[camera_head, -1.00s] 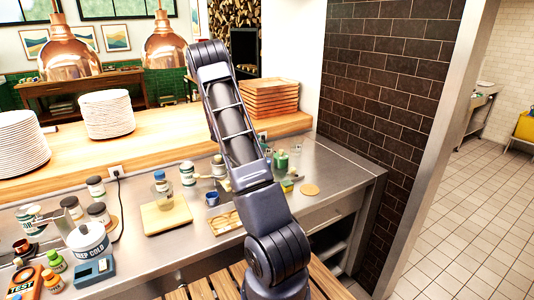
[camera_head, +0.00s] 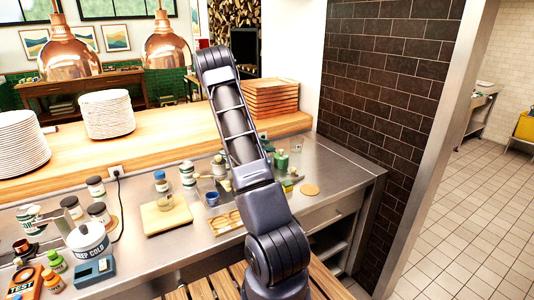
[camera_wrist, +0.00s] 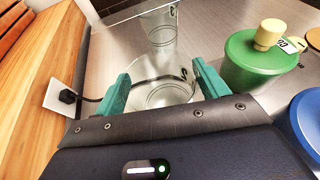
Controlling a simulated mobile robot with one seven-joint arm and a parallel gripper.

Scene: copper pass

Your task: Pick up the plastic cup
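A clear see-through cup (camera_wrist: 168,96) shows in the wrist view between the two teal fingers of my gripper (camera_wrist: 161,71). The fingers are spread, with the cup's round outline in the gap; I cannot tell whether either finger touches it. A second clear vessel (camera_wrist: 160,28) stands just beyond it. In the head view my arm hides most of the gripper and the cup is not clearly made out.
A green jar (camera_wrist: 254,62) with a pale knob stands close right of my gripper, and a blue round thing (camera_wrist: 308,118) lies further right. A black plug and cord (camera_wrist: 68,97) run along the left. A wooden shelf (camera_head: 170,130) rises behind the steel counter (camera_head: 335,172).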

